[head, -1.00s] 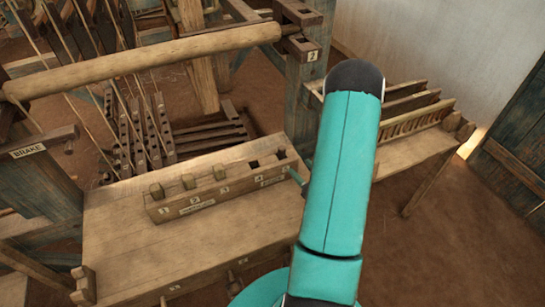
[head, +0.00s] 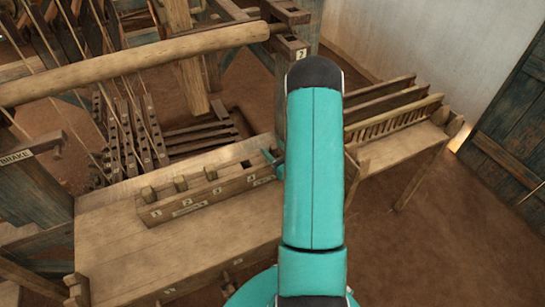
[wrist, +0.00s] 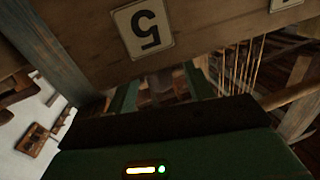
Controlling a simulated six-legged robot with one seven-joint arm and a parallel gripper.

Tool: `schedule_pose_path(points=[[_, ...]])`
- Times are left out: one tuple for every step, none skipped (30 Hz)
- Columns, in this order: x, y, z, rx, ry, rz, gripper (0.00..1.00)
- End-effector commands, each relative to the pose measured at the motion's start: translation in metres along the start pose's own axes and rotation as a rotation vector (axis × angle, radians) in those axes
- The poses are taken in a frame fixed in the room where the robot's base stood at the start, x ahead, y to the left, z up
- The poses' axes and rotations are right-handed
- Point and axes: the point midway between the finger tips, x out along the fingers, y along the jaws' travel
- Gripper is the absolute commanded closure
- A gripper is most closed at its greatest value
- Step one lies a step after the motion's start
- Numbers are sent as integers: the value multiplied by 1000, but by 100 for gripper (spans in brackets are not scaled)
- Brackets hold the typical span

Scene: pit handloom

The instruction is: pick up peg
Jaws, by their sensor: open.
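Wooden pegs stand in a long peg block on the bench in the head view: one at slot 1 (head: 148,194), one at slot 2 (head: 180,184) and one at slot 3 (head: 211,173). The peg block (head: 215,192) has a dark opening near label 4. My gripper (head: 272,160) shows as small teal parts at the block's right end, mostly hidden by my arm. In the wrist view my gripper (wrist: 160,92) has its green fingers apart, with the wooden face bearing label 5 (wrist: 144,29) close by. I cannot make out a peg held between the fingers.
A long wooden roller (head: 130,66) crosses the upper left, with treadles (head: 130,150) below. A rack of slats (head: 395,110) on a side bench stands to the right. The bench top (head: 120,255) is bare in front of the block. Open floor lies at the lower right.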

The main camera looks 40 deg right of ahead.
Motion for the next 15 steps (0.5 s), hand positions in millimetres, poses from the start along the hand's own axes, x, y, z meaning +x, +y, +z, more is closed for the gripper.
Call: schedule_pose_path(points=[[7, -1, 0, -1, 2, -3, 47], [10, -1, 0, -1, 1, -3, 47], [12, -1, 0, -1, 1, -2, 47], [13, 0, 0, -1, 0, -1, 47], [13, 0, 0, 0, 0, 0, 47], [13, 0, 0, 0, 0, 0, 47], [13, 0, 0, 0, 0, 0, 47], [12, 0, 0, 0, 0, 0, 47], [12, 0, 0, 0, 0, 0, 47], [12, 0, 0, 0, 0, 0, 51], [12, 0, 0, 0, 0, 0, 57], [12, 0, 0, 0, 0, 0, 65], [12, 0, 0, 0, 0, 0, 71], [12, 0, 0, 0, 0, 0, 77], [12, 0, 0, 0, 0, 0, 85]])
